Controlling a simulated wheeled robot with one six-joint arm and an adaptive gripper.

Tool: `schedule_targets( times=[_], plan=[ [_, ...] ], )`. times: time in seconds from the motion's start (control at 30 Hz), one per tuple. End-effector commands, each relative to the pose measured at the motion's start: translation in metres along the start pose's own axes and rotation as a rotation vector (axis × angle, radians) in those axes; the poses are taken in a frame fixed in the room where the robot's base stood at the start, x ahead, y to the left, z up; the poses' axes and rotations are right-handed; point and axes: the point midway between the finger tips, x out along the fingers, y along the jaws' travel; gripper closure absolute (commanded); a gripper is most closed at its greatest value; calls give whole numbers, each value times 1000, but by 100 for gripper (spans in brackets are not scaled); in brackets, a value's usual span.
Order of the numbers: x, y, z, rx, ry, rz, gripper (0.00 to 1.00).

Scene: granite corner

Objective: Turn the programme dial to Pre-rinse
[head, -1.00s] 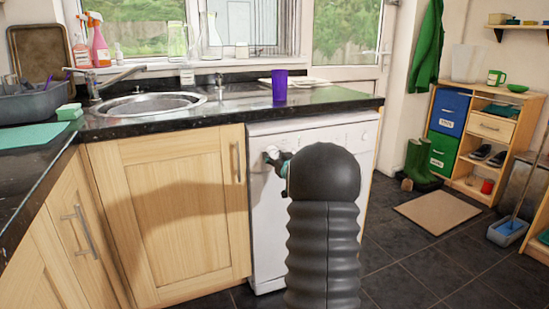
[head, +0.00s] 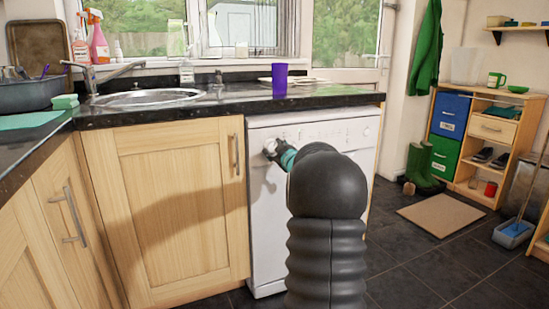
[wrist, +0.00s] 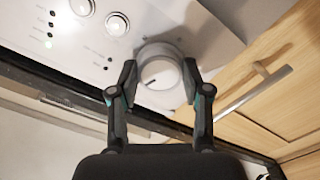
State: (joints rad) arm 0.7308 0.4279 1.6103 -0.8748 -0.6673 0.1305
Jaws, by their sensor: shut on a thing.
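The white dishwasher (head: 265,215) stands under the black counter, and its control panel runs along the top. The round white programme dial (wrist: 159,72) sits between my two fingers in the wrist view, with a dark pointer mark near its lower left edge. My gripper (wrist: 160,82) is shut on the dial, one finger at each side. In the head view my gripper (head: 271,149) is at the panel's left end, where my arm partly hides it. The programme labels (wrist: 108,63) beside the dial are too small to read.
Two round buttons (wrist: 117,24) and several indicator lights (wrist: 50,30) are on the panel, with one light lit. A wooden cupboard (head: 170,210) with a metal handle (wrist: 253,92) adjoins the dishwasher. A purple cup (head: 280,80) stands on the counter above.

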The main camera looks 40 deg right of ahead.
Motion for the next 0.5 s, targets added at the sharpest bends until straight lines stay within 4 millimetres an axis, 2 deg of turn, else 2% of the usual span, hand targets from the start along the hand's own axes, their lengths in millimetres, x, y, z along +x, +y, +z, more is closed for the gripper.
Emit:
schedule_targets(
  times=[0.2,0.5],
  plan=[
    [0,-2,2,-171,1,1,87],
    [0,-1,1,-322,1,0,87]
  ],
)
